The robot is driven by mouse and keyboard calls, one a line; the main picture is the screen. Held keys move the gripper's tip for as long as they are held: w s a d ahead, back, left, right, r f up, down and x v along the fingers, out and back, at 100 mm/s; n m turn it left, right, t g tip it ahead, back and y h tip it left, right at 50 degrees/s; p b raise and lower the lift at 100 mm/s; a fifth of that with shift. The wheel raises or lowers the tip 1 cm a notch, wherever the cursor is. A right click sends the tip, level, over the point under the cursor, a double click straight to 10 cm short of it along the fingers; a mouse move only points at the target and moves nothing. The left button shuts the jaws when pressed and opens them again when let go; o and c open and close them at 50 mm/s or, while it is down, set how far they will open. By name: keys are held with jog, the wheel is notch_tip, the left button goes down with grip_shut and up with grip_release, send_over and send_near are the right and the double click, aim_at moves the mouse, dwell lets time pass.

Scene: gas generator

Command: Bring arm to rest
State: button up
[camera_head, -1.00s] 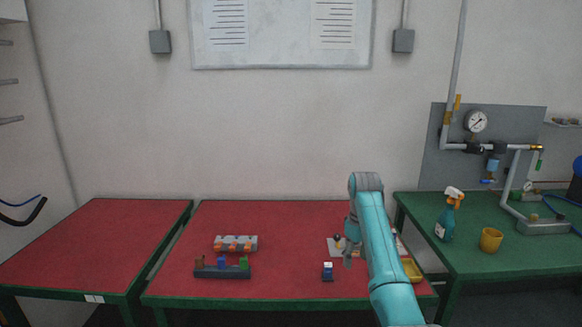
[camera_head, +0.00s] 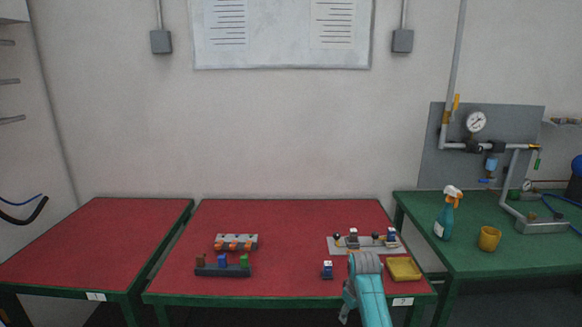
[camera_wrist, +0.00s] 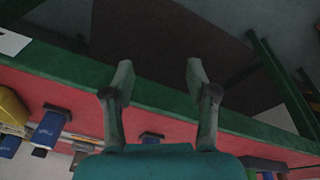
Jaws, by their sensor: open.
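My arm (camera_head: 370,295) shows in the head view at the front edge of the middle red table (camera_head: 300,225), its teal links low in the picture.
A small blue-and-white part (camera_head: 327,270), a grey plate with parts (camera_head: 340,247) and a yellow tray (camera_head: 404,269) lie near my arm. A dark rack (camera_head: 222,271) and a grey rack (camera_head: 236,242) stand left. A spray bottle (camera_head: 446,216) and yellow cup (camera_head: 489,238) stand right.

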jog(key=s+f+m+t, duration=0.1)
jog(key=s+f+t, duration=0.2)
jog(key=s+f, duration=1.35)
jog(key=s+f+m+t, duration=0.1)
jog(key=s+f+t, duration=0.15)
jog(key=s, duration=0.65)
jog(key=s+f+m+t, duration=0.1)
jog(key=s+f, duration=0.2)
jog(key=s, duration=0.5)
jog(key=s+r+m+t, duration=0.1)
jog(key=s+r+t, duration=0.1)
jog(key=s+r, duration=0.5)
jog(key=s+r+t, duration=0.1)
jog(key=s+r, duration=0.3)
jog(key=s, duration=0.8)
jog(key=s+r+t, duration=0.1)
jog(key=s+r, duration=0.4)
jog(key=r, duration=0.4)
jog(key=s+r+m+t, duration=0.1)
jog(key=s+r+t, duration=0.1)
jog(key=s+r, duration=0.4)
notch_tip(320, 180, up, 4)
jog(key=shift+s+m, duration=0.25)
jog(key=shift+m, duration=0.05)
